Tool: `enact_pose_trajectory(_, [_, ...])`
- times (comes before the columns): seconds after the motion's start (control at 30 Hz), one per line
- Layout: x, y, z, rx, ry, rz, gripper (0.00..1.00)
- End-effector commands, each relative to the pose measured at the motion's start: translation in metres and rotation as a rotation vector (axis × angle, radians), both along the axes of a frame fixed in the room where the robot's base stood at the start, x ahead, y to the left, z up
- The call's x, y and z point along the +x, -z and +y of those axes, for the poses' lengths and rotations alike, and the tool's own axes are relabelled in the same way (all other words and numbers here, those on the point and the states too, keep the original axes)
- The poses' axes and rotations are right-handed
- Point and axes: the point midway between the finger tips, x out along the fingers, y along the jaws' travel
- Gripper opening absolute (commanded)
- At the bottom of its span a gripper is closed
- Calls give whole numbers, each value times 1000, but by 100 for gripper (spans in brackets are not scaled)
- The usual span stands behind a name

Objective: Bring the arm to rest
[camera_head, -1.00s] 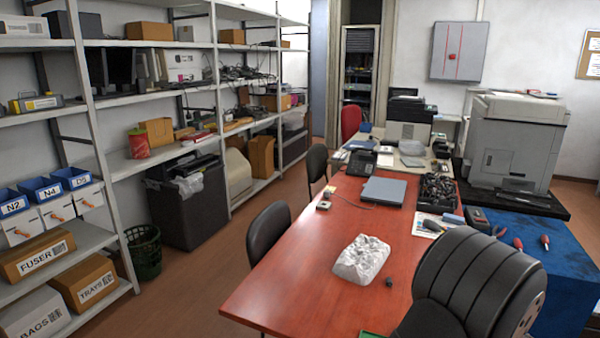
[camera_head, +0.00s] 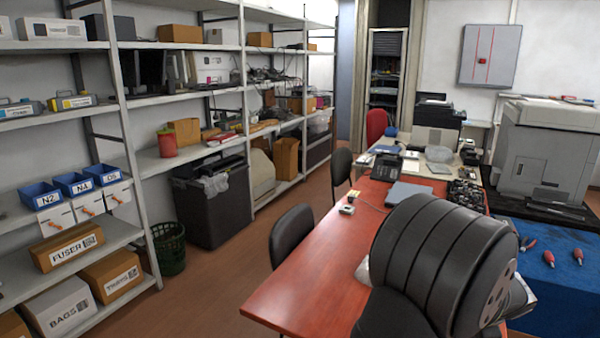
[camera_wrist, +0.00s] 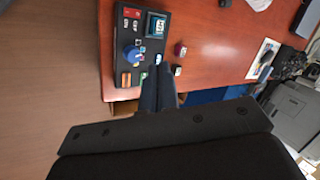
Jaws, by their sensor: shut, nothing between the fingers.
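In the wrist view my gripper (camera_wrist: 159,68) points away from the camera, with its two dark fingers together and nothing between them. It is over the red-brown table (camera_wrist: 205,40), close to a black control box (camera_wrist: 126,65) with a blue knob, a small screen and coloured buttons. I cannot tell how high the fingertips are above it. In the head view the gripper is not visible. A large black ribbed shape (camera_head: 440,255) close to the camera hides much of the table's right side.
The red-brown table (camera_head: 315,275) has free room at its left. Black chairs (camera_head: 293,242) stand along its left edge. Shelves (camera_head: 130,160) fill the left side. A blue-covered surface (camera_head: 575,290) with tools and a large printer (camera_head: 545,150) are at right.

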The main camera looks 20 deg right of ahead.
Motion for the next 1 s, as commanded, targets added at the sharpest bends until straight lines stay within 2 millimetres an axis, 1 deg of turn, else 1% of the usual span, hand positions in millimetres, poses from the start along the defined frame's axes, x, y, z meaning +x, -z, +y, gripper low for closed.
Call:
enact_pose_trajectory(0.2, [4,-16,15,-74,-192,120,0])
enact_pose_trajectory(0.4, [4,-30,25,-141,-360,237,0])
enact_pose_trajectory(0.77, [-2,-62,38,-255,-641,459,0])
enact_pose_trajectory(1.0, [-8,-88,43,-324,-813,618,0])
